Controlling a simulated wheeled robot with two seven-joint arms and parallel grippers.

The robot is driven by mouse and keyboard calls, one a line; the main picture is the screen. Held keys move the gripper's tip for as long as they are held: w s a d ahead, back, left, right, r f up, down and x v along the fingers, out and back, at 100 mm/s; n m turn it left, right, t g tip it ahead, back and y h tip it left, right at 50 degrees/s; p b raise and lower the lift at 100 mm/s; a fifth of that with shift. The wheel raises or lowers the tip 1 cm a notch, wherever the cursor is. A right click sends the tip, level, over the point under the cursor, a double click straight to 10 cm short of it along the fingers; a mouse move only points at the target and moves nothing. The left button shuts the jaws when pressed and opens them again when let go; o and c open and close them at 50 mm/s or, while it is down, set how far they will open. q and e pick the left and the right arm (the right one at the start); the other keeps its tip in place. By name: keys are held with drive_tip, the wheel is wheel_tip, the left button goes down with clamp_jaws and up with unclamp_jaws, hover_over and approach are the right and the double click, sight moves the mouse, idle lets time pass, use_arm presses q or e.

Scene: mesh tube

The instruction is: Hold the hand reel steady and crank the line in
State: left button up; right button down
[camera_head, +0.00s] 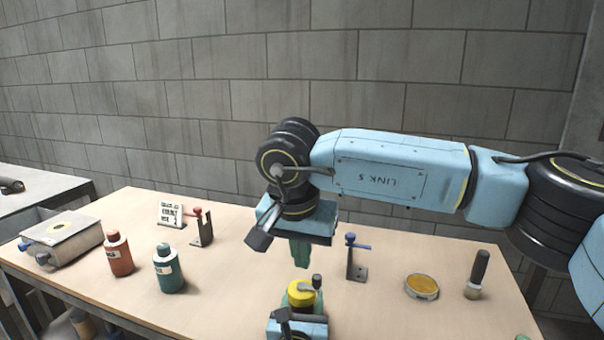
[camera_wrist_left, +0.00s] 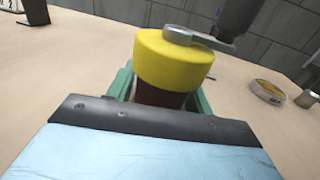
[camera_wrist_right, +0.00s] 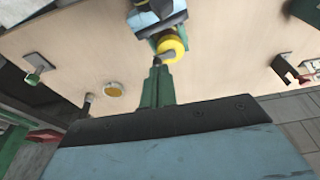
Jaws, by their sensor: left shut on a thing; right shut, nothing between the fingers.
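The hand reel is a yellow drum (camera_head: 301,298) on a dark lower part, with a grey crank arm and dark knob (camera_head: 317,282) on top. My left gripper (camera_wrist_left: 165,97) is shut on the reel's dark lower part, below the drum, with green fingers on either side. In the left wrist view the drum (camera_wrist_left: 172,62) looks upright, with the crank (camera_wrist_left: 195,38) across its top. My right gripper (camera_head: 300,262) is shut and empty, pointing down above the reel, apart from it in the head view. The right wrist view shows the drum (camera_wrist_right: 172,47) beyond its fingertips. No line is discernible.
A red bottle (camera_head: 119,254) and green bottle (camera_head: 168,270) stand left on the table. Brackets with red (camera_head: 202,228) and blue (camera_head: 355,258) tops stand behind. A yellow-topped dish (camera_head: 422,287) and a dark-handled brush (camera_head: 478,274) are right. A box (camera_head: 62,244) sits far left.

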sight(299, 283)
drive_tip(key=shift+s+d+f, duration=0.1)
drive_tip(key=shift+f, duration=1.65)
drive_tip(key=shift+d+f, duration=0.1)
drive_tip(key=shift+f, duration=1.6)
drive_tip(key=shift+w, duration=0.6)
drive_tip(key=shift+a, duration=0.4)
drive_tip(key=shift+w+a, duration=0.2)
drive_tip(key=shift+a, duration=0.4)
drive_tip(key=shift+w+a, duration=0.15)
drive_tip(key=shift+a, duration=0.4)
drive_tip(key=shift+w+a, duration=0.2)
drive_tip(key=shift+s, duration=0.1)
